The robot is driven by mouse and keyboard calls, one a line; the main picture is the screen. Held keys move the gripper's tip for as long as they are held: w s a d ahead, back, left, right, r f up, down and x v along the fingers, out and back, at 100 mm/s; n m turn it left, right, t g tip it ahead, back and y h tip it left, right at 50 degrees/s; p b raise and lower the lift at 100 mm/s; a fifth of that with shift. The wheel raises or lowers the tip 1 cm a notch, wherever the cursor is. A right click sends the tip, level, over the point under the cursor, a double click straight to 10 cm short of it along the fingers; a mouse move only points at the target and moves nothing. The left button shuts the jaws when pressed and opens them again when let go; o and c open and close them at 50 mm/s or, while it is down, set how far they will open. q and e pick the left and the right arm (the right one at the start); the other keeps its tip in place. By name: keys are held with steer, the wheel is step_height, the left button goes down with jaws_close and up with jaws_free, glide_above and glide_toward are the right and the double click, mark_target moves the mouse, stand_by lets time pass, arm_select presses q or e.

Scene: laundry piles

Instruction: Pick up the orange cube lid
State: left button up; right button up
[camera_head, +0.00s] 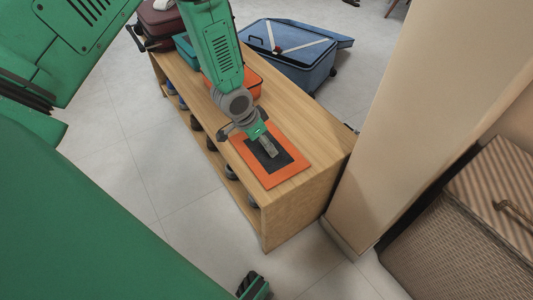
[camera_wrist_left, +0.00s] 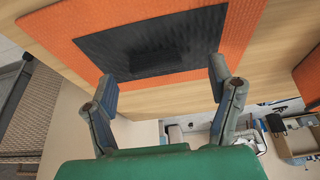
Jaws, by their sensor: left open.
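The orange lid (camera_head: 270,178) is a flat orange rectangle with a dark centre panel. It lies on the near end of the wooden bench in the head view. In the left wrist view its orange border (camera_wrist_left: 58,28) and dark panel (camera_wrist_left: 185,38) fill the upper part, with a darker patch near the panel's middle. My left gripper (camera_head: 268,149) points down over the dark panel and hides part of it. In the left wrist view the gripper (camera_wrist_left: 163,75) is open, its fingers apart and nothing between them. I cannot tell whether the fingertips touch the lid.
The wooden bench (camera_head: 310,148) has shoes on its lower shelf. An orange case (camera_head: 245,82) sits further back on it, partly behind my arm. A blue suitcase (camera_head: 300,68) lies on the floor behind. A beige pillar (camera_head: 415,100) and a wicker basket (camera_head: 465,235) stand right.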

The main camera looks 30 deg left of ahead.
arm_select(q)
steer(key=f, duration=0.1)
steer(key=w+d+f+b, duration=0.1)
steer(key=shift+d+f, duration=0.25)
steer(key=shift+f, duration=0.05)
steer(key=shift+w+d+f, duration=0.1)
steer(key=shift+d+f, duration=0.05)
steer(key=shift+a, duration=0.6)
steer(key=c, duration=1.1)
steer(key=shift+d, duration=0.4)
steer(key=shift+c, duration=0.3)
arm_select(e)
steer(key=shift+d+f, duration=0.25)
steer(key=shift+f, duration=0.35)
steer(key=shift+d+f, duration=0.25)
steer(key=shift+f, duration=0.35)
